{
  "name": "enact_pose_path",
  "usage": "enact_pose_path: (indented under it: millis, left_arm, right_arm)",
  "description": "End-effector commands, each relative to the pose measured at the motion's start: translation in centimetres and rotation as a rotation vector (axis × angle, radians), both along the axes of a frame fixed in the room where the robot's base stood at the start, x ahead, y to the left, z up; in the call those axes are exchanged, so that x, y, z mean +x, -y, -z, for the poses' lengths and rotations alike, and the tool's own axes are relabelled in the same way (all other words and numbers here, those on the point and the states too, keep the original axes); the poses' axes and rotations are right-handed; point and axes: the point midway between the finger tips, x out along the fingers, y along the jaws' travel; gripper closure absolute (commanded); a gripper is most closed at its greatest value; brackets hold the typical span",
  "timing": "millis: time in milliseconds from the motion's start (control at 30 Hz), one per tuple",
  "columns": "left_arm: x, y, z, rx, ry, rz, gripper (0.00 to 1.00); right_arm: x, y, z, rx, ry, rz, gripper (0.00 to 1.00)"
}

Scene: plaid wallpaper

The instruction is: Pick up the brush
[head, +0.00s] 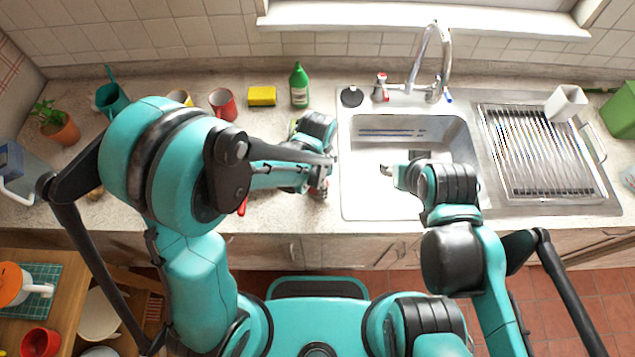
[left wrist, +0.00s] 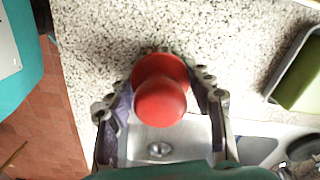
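In the left wrist view, a red thing (left wrist: 160,98) with a round knob over a wider red disc sits between the fingers of my left gripper (left wrist: 165,80); it looks like the brush. Grey bumps show around its far edge. Fingers lie close on both sides, but firm contact is unclear. In the head view, my left gripper (head: 325,168) is at the sink's left rim, with a bit of red (head: 322,191) just below it. My right gripper (head: 388,170) is over the basin; no held thing shows and its finger gap is unclear.
The sink (head: 375,205) has a tap (head: 432,60) behind it and a drying rack (head: 540,150) at right. A red piece (head: 242,206) lies near the counter's front edge.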

Motion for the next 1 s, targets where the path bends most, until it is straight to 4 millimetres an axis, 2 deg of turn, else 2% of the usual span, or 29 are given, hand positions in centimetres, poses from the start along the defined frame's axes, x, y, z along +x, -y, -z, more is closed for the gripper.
enact_pose_path:
  millis: [367, 533, 667, 700, 1000]
  left_arm:
    - [0.0, 0.0, -0.2, 0.0, 0.0, 0.0, 0.78]
    - [0.0, 0.0, -1.7, 0.0, 0.0, 0.0, 0.78]
    - [0.0, 0.0, -4.0, 0.0, 0.0, 0.0, 0.78]
    - [0.0, 0.3, -4.8, 0.0, 0.0, 0.002, 0.78]
    - [0.0, 7.3, -8.5, 0.0, 0.0, 0.005, 0.78]
  right_arm:
    - [0.0, 0.0, -0.1, 0.0, 0.0, 0.0, 0.6]
    - [0.0, 0.0, -0.6, 0.0, 0.0, 0.0, 0.6]
    - [0.0, 0.0, -1.4, 0.0, 0.0, 0.0, 0.6]
    - [0.0, 0.0, -1.6, 0.0, 0.0, 0.0, 0.6]
    - [0.0, 0.0, -2.7, 0.0, 0.0, 0.0, 0.6]
